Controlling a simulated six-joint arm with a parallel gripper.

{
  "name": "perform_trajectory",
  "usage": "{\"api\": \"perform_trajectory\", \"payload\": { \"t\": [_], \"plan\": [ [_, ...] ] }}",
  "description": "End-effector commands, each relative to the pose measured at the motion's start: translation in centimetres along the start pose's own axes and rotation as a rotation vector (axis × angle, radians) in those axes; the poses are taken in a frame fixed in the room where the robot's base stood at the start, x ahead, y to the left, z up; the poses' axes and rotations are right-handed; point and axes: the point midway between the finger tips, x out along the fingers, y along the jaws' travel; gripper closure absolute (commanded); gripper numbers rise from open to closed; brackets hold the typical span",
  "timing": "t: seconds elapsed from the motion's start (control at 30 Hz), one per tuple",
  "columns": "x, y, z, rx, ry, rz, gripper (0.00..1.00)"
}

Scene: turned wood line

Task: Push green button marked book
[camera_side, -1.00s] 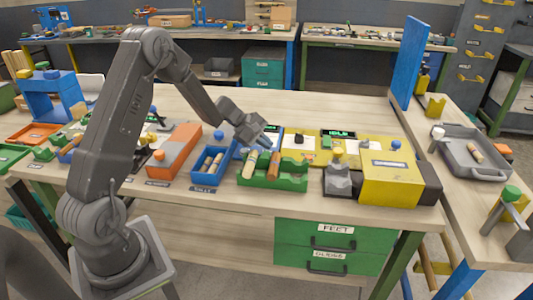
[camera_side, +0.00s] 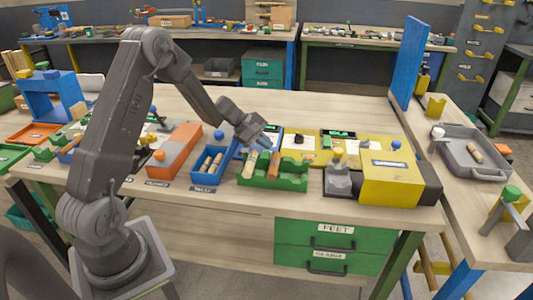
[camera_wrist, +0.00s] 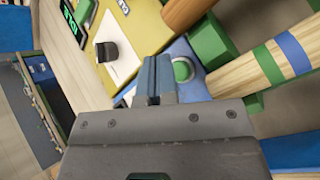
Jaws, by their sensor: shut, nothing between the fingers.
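A round green button (camera_wrist: 183,69) with a pale ring sits on a blue surface in the wrist view. I cannot read a "book" marking on it. My gripper (camera_wrist: 155,72) is shut and empty, its blue-grey fingertips just left of the button in that view. I cannot tell whether they touch the button or its mount. In the side view my gripper (camera_side: 266,134) points down at the blue fixture behind the green rod holder (camera_side: 290,183), and the button does not show clearly there.
Turned rods rest in the green holder; a banded rod (camera_wrist: 265,62) lies close right of my fingers. A yellow panel has a black knob (camera_wrist: 107,51) and a lit green display (camera_side: 338,134). A blue bin (camera_side: 203,179) and orange box (camera_side: 174,150) stand left.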

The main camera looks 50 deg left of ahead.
Motion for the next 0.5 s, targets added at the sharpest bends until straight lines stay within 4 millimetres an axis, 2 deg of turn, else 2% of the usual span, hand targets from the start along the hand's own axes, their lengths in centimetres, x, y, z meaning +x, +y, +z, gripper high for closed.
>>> {"api": "perform_trajectory", "payload": {
  "t": [0.5],
  "plan": [
    [0.59,-0.43,-0.41,0.000,0.000,-0.001,1.00]
  ]
}}
